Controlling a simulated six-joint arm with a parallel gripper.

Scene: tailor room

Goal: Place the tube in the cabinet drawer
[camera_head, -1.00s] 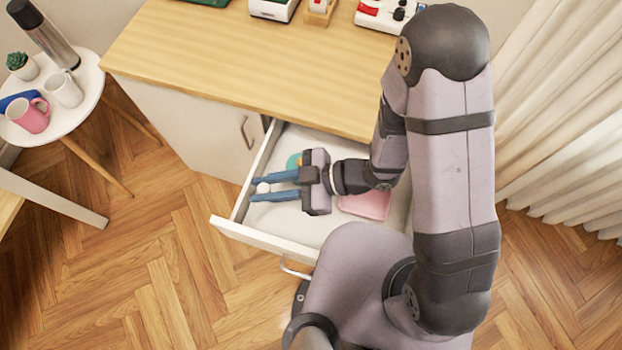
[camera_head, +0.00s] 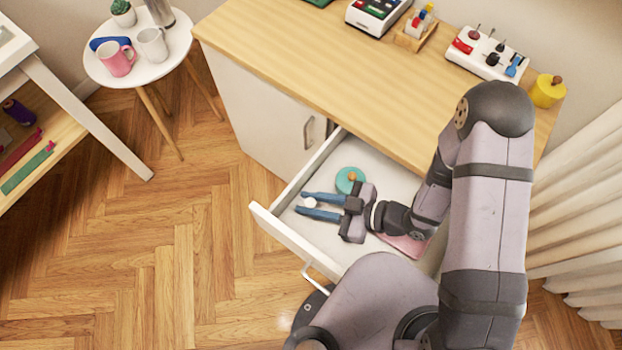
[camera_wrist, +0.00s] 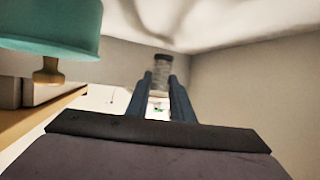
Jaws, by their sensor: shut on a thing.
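The tube (camera_head: 310,203) shows as a small pale end between my fingertips. In the wrist view it is a grey cylinder (camera_wrist: 161,62) between the two blue fingers. My gripper (camera_head: 308,206) is shut on it. The white cabinet drawer (camera_head: 290,237) is pulled open, and my gripper lies over its inside, fingers pointing left. I cannot tell whether the tube touches the drawer floor.
A teal round thing with a wooden knob (camera_head: 350,180) lies in the drawer just behind my fingers, and a pink thing (camera_head: 408,248) lies under my wrist. The wooden cabinet top (camera_head: 330,80) overhangs the drawer's back. A round white table (camera_head: 140,65) stands left.

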